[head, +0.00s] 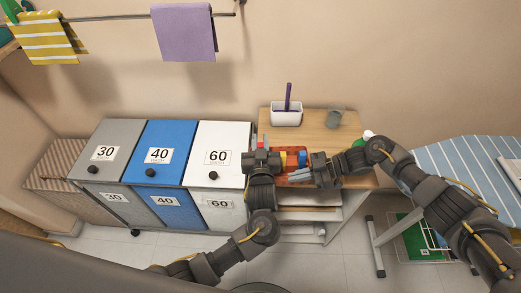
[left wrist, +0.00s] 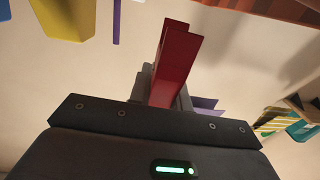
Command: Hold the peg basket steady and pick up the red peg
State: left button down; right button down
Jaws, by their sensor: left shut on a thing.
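The orange-red peg basket (head: 299,178) is on the wooden shelf top, partly hidden by both grippers. A yellow peg (head: 283,158) and a blue peg (head: 302,158) show at it. My left gripper (head: 262,160) is at the basket's left side. In the left wrist view it is shut on the red peg (left wrist: 176,60), which sticks out beyond the jaws. A slatted edge of the basket (left wrist: 290,10) shows at the upper right there. My right gripper (head: 316,170) is at the basket's right end; whether its fingers grip the rim cannot be told.
A white pot (head: 286,116) with a purple stick and a grey cup (head: 334,117) stand behind on the wooden top (head: 310,133). Grey, blue and white laundry bins (head: 220,140) stand to the left. A striped ironing board (head: 460,165) is at the right.

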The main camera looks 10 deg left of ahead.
pick_arm(q)
notch_tip(320, 180, up, 5)
jog(key=shift+r, duration=0.2)
pick_arm(e)
jog(key=c, duration=1.6)
grip_release()
jog(key=shift+v, duration=3.75)
